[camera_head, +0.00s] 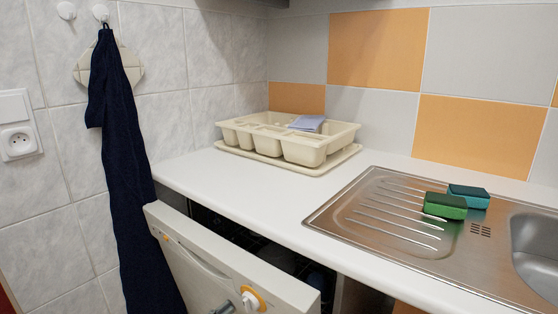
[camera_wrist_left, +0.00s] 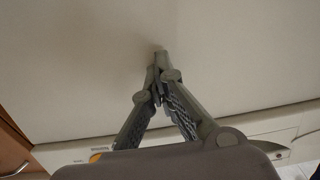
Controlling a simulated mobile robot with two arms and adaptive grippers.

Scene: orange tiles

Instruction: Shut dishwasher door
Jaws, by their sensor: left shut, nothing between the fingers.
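The dishwasher door (camera_head: 215,265) is partly open, its top edge tilted out from under the counter, with a dark gap behind it. Its front has a white knob with an orange ring. My left gripper (camera_head: 222,309) shows only as a small grey piece at the bottom edge, in front of the door beside the knob. In the left wrist view, my left gripper (camera_wrist_left: 160,58) has its fingertips together and empty, over the plain pale door front (camera_wrist_left: 80,70). I cannot tell whether they touch it. The right gripper is not in view.
The white counter (camera_head: 250,205) is above the opening. It carries a beige dish rack (camera_head: 305,147), and a steel sink (camera_head: 385,222) with green sponges (camera_head: 445,205). A dark blue towel (camera_head: 125,170) hangs on the wall to the left, close to the door's edge.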

